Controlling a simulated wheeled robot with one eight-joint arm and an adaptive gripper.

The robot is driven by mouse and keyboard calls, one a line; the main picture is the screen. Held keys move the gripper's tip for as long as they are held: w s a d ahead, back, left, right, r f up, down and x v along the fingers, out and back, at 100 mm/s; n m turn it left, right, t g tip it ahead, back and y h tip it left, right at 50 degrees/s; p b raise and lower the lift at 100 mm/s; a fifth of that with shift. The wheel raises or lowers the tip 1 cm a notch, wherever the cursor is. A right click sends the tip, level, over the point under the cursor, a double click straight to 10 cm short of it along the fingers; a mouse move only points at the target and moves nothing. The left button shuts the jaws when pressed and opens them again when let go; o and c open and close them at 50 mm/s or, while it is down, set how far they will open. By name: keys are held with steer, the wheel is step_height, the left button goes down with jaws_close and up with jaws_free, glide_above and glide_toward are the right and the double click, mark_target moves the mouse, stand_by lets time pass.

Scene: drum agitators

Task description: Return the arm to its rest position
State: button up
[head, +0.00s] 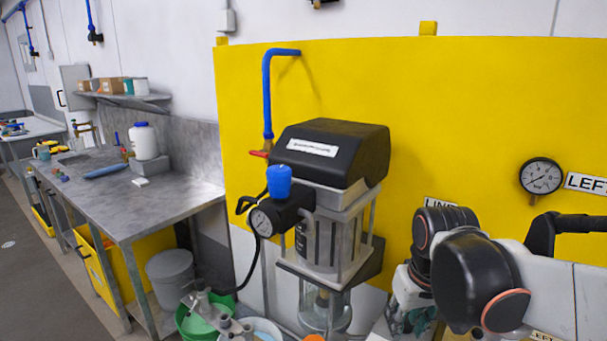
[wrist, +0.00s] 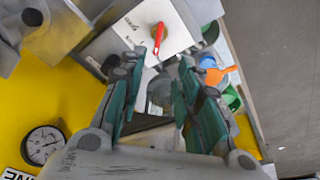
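My arm shows at the lower right of the head view, with black joints, orange rings and pale links. It is bent in front of the yellow panel (head: 470,120). My gripper shows in the wrist view (wrist: 158,85), its two grey fingers with green pads spread apart. I see nothing held between them. In the wrist view, a pale box with a red switch handle (wrist: 158,36) lies beyond the fingertips. I cannot tell how far it is from them. In the head view, the fingers are mostly cut off or hidden at the bottom edge.
A black-topped agitator drive (head: 330,150) with a gauge (head: 261,221) and blue knob stands left of my arm. A panel gauge (head: 541,177) is at the right. A steel bench (head: 150,205) and grey bucket (head: 170,275) are at the left; grey floor is clear beyond.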

steer(key=s+r+m+t, duration=0.1)
steer(key=s+t, duration=0.3)
steer(key=s, duration=0.5)
steer(key=shift+s+r+t, duration=0.25)
steer(key=shift+r+t, duration=0.05)
steer(key=shift+r, duration=0.25)
stand_by(1.6)
